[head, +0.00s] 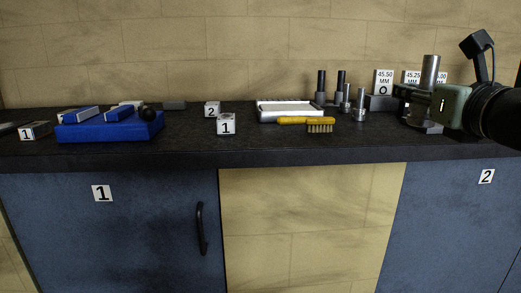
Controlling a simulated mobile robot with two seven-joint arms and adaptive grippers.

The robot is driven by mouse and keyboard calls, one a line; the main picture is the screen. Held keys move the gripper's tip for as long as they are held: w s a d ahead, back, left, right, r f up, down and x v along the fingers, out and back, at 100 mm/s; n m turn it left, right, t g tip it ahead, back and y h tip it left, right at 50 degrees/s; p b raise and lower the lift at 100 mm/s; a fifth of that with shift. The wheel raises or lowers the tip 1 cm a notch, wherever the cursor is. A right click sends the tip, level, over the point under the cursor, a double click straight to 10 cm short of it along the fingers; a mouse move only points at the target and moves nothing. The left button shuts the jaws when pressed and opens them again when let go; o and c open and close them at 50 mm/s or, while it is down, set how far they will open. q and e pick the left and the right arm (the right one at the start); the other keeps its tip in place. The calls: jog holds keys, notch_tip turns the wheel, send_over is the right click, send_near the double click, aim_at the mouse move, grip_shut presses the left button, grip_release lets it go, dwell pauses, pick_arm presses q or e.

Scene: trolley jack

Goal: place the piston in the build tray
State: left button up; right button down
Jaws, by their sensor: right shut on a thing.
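My right gripper (408,93) comes in from the right at the back of the bench and is shut on a tall shiny metal cylinder, which looks like the piston (430,72). The piston stands upright in the jaws, and its lower part is partly hidden by the gripper. I cannot tell whether its foot touches the bench or the metal parts below. A shallow pale tray (291,117), which looks like the build tray, lies at the middle of the bench. My left gripper is not in view.
A yellow-handled brush (305,122) lies in front of the tray. Several upright metal and black-topped parts (341,92) stand between tray and gripper. Size cards (383,78) stand behind. A blue tray (110,129) and number blocks (226,124) are left. Bench space between block 1 and the tray is clear.

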jog(key=s+d+f+m+h, duration=0.1)
jog(key=d+f, duration=0.3)
jog(key=f, duration=0.7)
jog(key=s+d+f+h, duration=0.1)
jog(key=d+f, duration=0.3)
jog(key=f, duration=0.6)
jog(key=s+a+f, duration=0.3)
jog(key=a+f, duration=0.4)
jog(key=a, duration=0.1)
jog(key=s+a+f, duration=0.4)
jog(key=a+f, duration=0.3)
jog(key=a, duration=0.1)
jog(key=shift+s+f, duration=0.25)
